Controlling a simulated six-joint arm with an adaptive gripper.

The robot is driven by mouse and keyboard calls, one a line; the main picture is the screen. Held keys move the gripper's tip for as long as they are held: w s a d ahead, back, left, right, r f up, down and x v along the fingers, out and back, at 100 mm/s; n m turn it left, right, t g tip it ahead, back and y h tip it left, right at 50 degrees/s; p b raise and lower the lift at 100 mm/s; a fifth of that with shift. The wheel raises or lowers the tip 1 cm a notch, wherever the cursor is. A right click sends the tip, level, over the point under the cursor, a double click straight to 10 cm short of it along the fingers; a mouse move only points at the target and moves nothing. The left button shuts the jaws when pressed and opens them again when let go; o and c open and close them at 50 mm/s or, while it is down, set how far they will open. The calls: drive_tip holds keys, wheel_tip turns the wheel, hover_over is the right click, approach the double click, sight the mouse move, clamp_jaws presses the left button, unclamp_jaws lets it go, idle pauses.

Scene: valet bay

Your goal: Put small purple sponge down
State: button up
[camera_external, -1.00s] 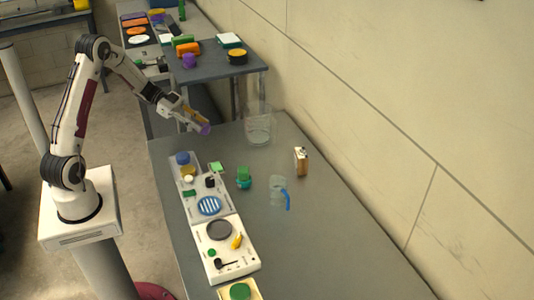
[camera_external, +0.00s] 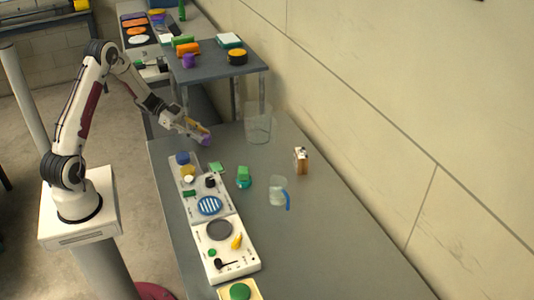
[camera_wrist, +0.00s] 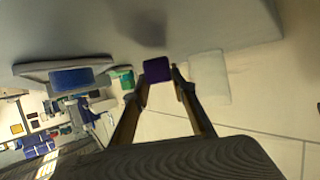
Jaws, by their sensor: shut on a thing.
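The small purple sponge (camera_wrist: 157,69) is between the fingertips of my gripper (camera_wrist: 158,88) in the wrist view. My gripper (camera_external: 203,134) is shut on it. In the external view the purple sponge (camera_external: 206,140) shows at the tip of my gripper, low over the far left part of the grey table (camera_external: 310,250). I cannot tell whether the sponge touches the table top. A dark shadow lies on the surface near the sponge in the wrist view.
A clear container (camera_external: 258,127) stands to the right of my gripper. A white tray (camera_external: 222,232) with several small items runs along the table's left side. The raised shelf (camera_external: 215,62) is behind.

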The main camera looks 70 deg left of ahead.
drive_tip(key=shift+f, duration=0.6)
drive_tip(key=shift+f, duration=0.1)
drive_tip(key=o, duration=0.8)
drive_tip(key=v, duration=1.2)
drive_tip(key=shift+w, duration=0.1)
idle(0.4)
